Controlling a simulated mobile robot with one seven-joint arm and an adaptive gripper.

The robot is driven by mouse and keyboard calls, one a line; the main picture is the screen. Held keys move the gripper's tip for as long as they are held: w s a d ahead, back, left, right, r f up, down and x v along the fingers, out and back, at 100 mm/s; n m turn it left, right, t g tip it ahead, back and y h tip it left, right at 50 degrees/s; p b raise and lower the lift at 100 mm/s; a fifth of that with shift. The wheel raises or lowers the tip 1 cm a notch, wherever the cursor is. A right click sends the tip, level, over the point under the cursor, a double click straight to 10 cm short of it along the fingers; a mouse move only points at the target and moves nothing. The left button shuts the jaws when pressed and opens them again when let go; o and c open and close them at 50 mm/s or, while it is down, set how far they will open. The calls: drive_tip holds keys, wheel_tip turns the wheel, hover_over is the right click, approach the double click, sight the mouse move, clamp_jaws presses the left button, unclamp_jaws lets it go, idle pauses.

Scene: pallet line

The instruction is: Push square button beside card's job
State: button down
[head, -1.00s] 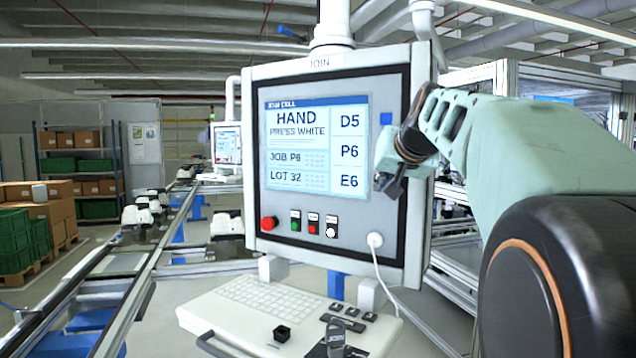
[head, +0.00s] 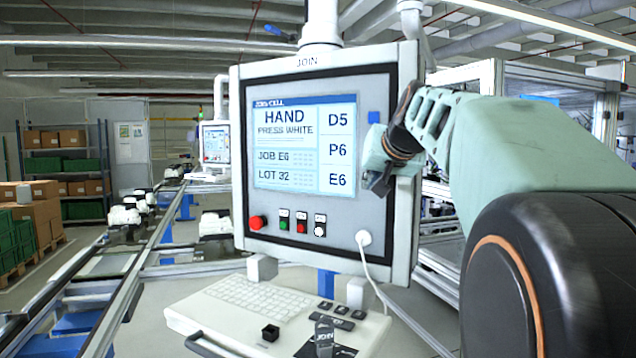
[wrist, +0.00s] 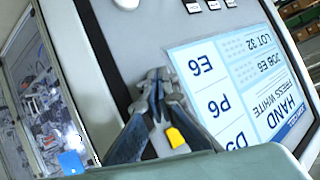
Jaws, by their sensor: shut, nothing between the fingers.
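The panel screen (head: 290,140) reads HAND, PRESS WHITE, JOB E6, LOT 32. Its right column shows D5 (head: 336,118), P6 (head: 338,150) and E6 (head: 338,180). My gripper (head: 375,188) is shut and empty, just right of the screen at E6's height. In the wrist view its fingertips (wrist: 158,78) are close to E6 (wrist: 203,65); whether they touch the panel I cannot tell. A white button (head: 320,229) is below the screen.
A red knob (head: 257,222), a green button (head: 284,224) and a red button (head: 302,227) line the panel's lower edge. A white cable plug (head: 363,238) is below my gripper. The keyboard shelf (head: 190,318) juts out underneath. A conveyor runs at left.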

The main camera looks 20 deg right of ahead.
drive_tip(key=shift+s+a, duration=0.45)
drive_tip(key=shift+a, duration=0.1)
drive_tip(key=s+a+b, duration=0.2)
drive_tip(key=s+a, duration=0.1)
drive_tip(key=shift+s+a, duration=0.25)
drive_tip(key=shift+r, duration=0.1)
idle(0.5)
